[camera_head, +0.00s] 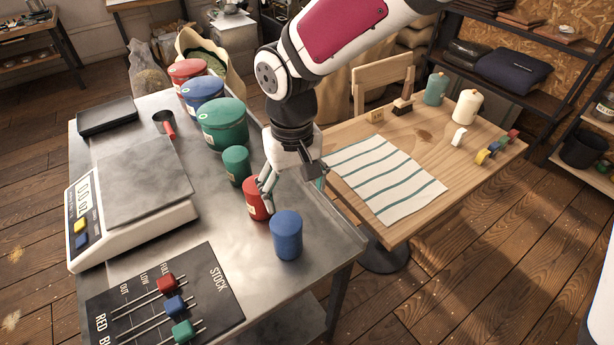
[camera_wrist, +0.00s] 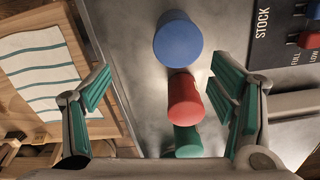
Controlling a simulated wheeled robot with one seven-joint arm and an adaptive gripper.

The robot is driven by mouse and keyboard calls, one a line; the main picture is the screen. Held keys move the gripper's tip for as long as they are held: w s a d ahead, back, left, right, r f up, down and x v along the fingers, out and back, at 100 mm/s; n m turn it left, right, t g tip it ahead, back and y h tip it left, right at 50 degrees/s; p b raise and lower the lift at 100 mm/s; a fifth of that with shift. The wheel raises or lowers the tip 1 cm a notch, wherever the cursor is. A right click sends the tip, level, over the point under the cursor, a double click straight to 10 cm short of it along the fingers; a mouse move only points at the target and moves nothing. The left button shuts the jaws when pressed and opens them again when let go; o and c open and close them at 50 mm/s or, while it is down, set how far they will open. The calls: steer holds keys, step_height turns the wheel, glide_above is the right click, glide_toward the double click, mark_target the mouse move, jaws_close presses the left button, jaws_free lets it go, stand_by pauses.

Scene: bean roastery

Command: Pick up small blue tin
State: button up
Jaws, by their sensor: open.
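The small blue tin (camera_head: 286,236) stands upright near the front right corner of the metal bench. In the wrist view the blue tin (camera_wrist: 178,38) is at the top, beyond the fingertips. My gripper (camera_head: 285,190) is open, pointing down above the bench by the small red tin (camera_head: 256,199). In the wrist view the small red tin (camera_wrist: 185,98) lies between the open fingers of my gripper (camera_wrist: 162,85), with nothing gripped. The small green tin (camera_head: 236,164) stands behind the red one; it also shows in the wrist view (camera_wrist: 188,142).
A scale (camera_head: 130,190) and a STOCK slider board (camera_head: 215,315) lie left of the tins. Large red (camera_head: 187,73), blue (camera_head: 203,95) and green (camera_head: 222,125) tins stand farther back. A wooden table (camera_head: 445,150) with a striped cloth (camera_head: 385,180) is on the right.

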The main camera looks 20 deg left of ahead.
mark_target(288, 219)
steer(key=shift+s+a+f, duration=0.25)
steer(key=shift+a+f, duration=0.15)
steer(key=shift+a, duration=0.1)
steer(key=shift+a+f, duration=0.15)
steer(key=shift+f, duration=0.2)
step_height(288, 219, down, 8)
steer(key=shift+s+a, duration=0.1)
steer(key=shift+s, duration=0.05)
steer(key=f, duration=0.2)
steer(key=s+f+p, duration=0.1)
steer(key=f, duration=0.1)
steer(key=shift+s, duration=0.1)
steer(key=shift+a+f, duration=0.1)
steer(key=shift+f, duration=0.45)
steer(key=c, duration=1.4)
steer(key=shift+o, duration=0.2)
